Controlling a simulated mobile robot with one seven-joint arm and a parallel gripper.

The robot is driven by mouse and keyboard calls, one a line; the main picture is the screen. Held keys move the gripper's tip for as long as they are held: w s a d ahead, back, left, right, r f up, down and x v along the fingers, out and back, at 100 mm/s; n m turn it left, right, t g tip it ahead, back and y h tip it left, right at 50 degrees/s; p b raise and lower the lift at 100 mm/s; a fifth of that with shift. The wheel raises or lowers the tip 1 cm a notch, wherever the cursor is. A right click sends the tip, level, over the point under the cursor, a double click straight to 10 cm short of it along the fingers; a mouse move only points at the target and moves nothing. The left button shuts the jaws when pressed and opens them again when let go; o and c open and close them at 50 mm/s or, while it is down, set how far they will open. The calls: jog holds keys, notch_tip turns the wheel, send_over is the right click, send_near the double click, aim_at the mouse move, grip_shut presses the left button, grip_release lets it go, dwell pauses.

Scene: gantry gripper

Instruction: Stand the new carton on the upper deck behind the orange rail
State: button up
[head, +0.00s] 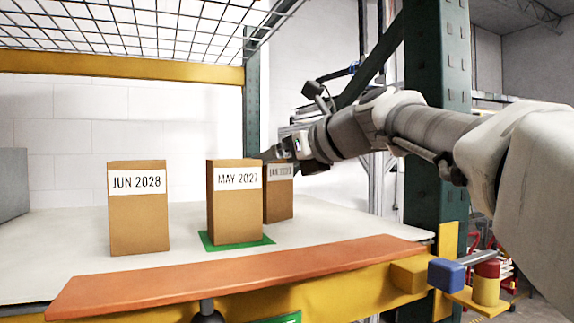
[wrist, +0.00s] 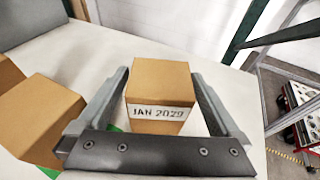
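A brown carton labelled JAN 2029 (head: 279,204) stands upright on the white deck (head: 330,228), behind and right of the MAY 2027 carton (head: 236,211), which partly hides it. My gripper (head: 268,154) is at its top. In the wrist view, the JAN 2029 carton (wrist: 158,84) is between the two fingers of my gripper (wrist: 160,73). Narrow gaps show beside it, so the fingers look open around it. The orange rail (head: 240,273) runs along the deck's front edge, and the cartons are behind it.
The MAY 2027 carton stands on a green mat (head: 210,244). A JUN 2028 carton (head: 139,214) stands to its left. A dark green post (head: 437,150) rises at the right, under my arm. A wire grid (head: 140,30) and yellow beam (head: 120,68) are overhead. Clear deck lies between the cartons.

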jog(key=shift+r, duration=0.2)
jog(key=v, duration=0.7)
jog(key=shift+s+d+b, duration=0.15)
jog(key=shift+d+b, duration=0.05)
jog(key=shift+b, duration=0.2)
